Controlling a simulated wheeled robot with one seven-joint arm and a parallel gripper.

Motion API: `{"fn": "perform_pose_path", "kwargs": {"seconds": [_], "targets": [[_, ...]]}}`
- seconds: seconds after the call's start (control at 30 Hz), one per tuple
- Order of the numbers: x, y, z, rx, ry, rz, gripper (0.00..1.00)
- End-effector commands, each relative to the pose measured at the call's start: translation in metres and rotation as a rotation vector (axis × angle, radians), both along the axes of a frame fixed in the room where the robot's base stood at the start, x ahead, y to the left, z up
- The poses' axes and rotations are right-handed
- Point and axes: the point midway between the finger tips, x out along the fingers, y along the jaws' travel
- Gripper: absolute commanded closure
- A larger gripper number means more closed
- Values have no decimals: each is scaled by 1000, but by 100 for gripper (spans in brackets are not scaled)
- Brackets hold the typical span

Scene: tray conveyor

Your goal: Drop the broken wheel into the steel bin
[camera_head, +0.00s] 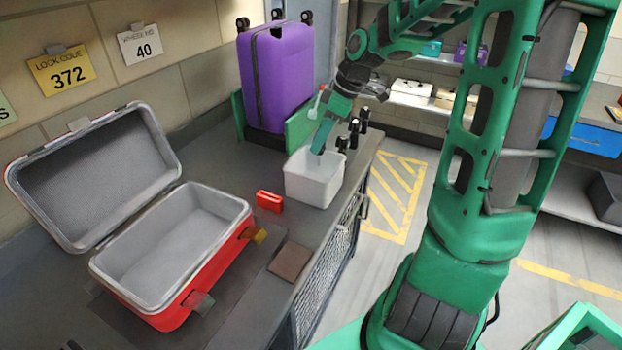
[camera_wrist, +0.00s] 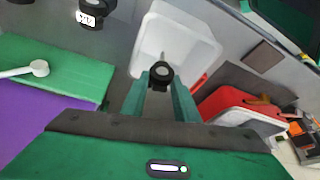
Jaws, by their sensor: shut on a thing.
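My gripper (camera_head: 318,148) points down at the back part of the pale grey bin (camera_head: 316,190), with its tips at about rim height. In the wrist view, my gripper (camera_wrist: 161,84) is shut on a black wheel (camera_wrist: 161,72) with a thin metal stem. The wheel shows against the near side of the open bin (camera_wrist: 152,42). I cannot tell whether it is inside the rim. The held wheel is not clear in the head view. The bin looks empty.
An upturned purple suitcase (camera_head: 275,80) stands between green side plates behind the bin.

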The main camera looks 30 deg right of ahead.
Motion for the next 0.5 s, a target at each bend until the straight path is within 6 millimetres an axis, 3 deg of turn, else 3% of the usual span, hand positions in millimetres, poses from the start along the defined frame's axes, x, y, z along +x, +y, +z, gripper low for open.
{"fn": "perform_pose_path", "kwargs": {"seconds": [0.2, 0.5], "targets": [[0, 0, -24, 2, 1, 1, 95], [-1, 0, -40, -1, 1, 0, 95]]}}
